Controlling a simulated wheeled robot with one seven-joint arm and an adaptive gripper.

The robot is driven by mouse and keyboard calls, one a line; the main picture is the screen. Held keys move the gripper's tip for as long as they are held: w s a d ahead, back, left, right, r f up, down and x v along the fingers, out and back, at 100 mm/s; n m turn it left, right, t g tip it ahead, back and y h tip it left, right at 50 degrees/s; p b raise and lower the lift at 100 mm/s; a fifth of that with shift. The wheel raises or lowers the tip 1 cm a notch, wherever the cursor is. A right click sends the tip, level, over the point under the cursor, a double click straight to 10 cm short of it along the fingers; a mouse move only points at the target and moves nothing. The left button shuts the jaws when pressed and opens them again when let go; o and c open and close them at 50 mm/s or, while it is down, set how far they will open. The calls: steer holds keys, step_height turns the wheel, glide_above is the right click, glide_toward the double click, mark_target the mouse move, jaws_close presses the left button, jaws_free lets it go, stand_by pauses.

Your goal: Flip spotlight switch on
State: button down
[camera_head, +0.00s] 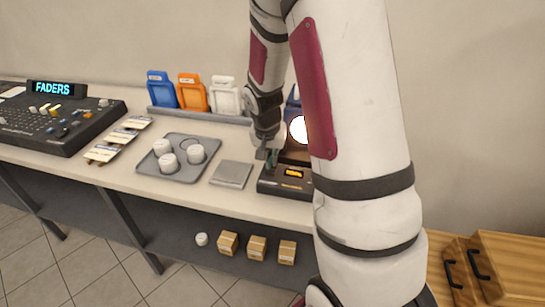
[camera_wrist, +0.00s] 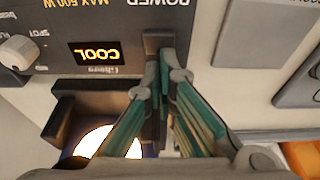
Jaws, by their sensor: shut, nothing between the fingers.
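The spotlight's control box (camera_head: 285,181) stands on the bench, dark with an amber display, partly behind my arm. In the wrist view its panel (camera_wrist: 58,25) appears upside down with the words POWER, MAX 500 W and a display (camera_wrist: 97,52) reading COOL. The spotlight's lamp face (camera_head: 298,130) glows white, and the glow also shows in the wrist view (camera_wrist: 108,142). A dark brown piece under the POWER label, probably the switch (camera_wrist: 153,38), is at my fingertips. My gripper (camera_wrist: 168,72) is shut and empty; contact and the switch's position are unclear.
A grey square pad (camera_head: 231,174) lies left of the box. Further left are a tray (camera_head: 180,175) with white cups, a row of cards and a FADERS console (camera_head: 60,125). Coloured frames (camera_head: 192,93) stand behind. A knob (camera_wrist: 16,53) sits on the panel.

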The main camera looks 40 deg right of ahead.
mark_target(271, 170)
steer(key=shift+s+a+r, duration=0.1)
steer(key=shift+a, duration=0.05)
step_height(271, 170, up, 14)
steer(key=p, duration=0.2)
steer(key=shift+s+a, duration=0.3)
steer(key=shift+a, duration=0.1)
stand_by(0.6)
steer(key=s+a+r+n+t+y, duration=0.15)
steer(key=s+a+r+n, duration=0.35)
steer(key=s+a+r, duration=0.6)
steer(key=s+a+n+t, duration=0.1)
steer(key=s+a+n, duration=0.4)
steer(key=s, duration=0.5)
steer(key=a+y, duration=0.1)
steer(key=a, duration=0.1)
steer(key=shift+s+a+t, duration=0.3)
steer(key=shift+t, duration=0.05)
